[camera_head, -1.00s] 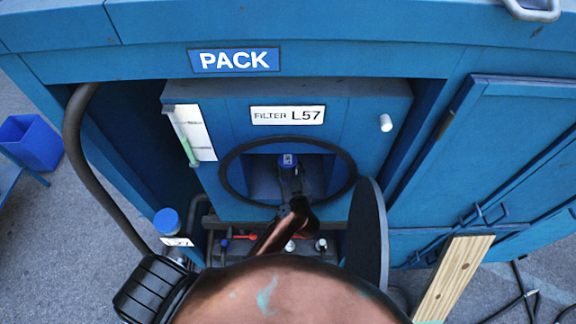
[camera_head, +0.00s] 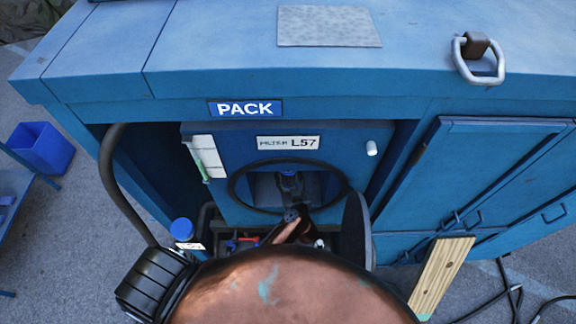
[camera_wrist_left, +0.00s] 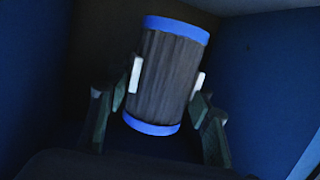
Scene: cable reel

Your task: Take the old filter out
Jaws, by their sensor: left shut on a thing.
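The old filter (camera_wrist_left: 168,75) is a grey pleated cylinder with blue end caps, seen tilted in the left wrist view. My left gripper (camera_wrist_left: 166,88) has a finger pad on each side of it and is shut on it. In the head view my left gripper (camera_head: 291,186) is inside the round opening below the FILTER L57 label (camera_head: 288,142). Only a little blue of the filter (camera_head: 288,173) shows there, and the gripper hides the rest. A black ring (camera_head: 233,190) rims the opening. My right gripper is not in view.
A dark round disc (camera_head: 355,230) stands edge-on just right of the opening. A thick hose (camera_head: 108,175) and a blue-capped part (camera_head: 182,229) are at left. A wooden board (camera_head: 442,275) leans at lower right. A blue bin (camera_head: 40,147) stands far left.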

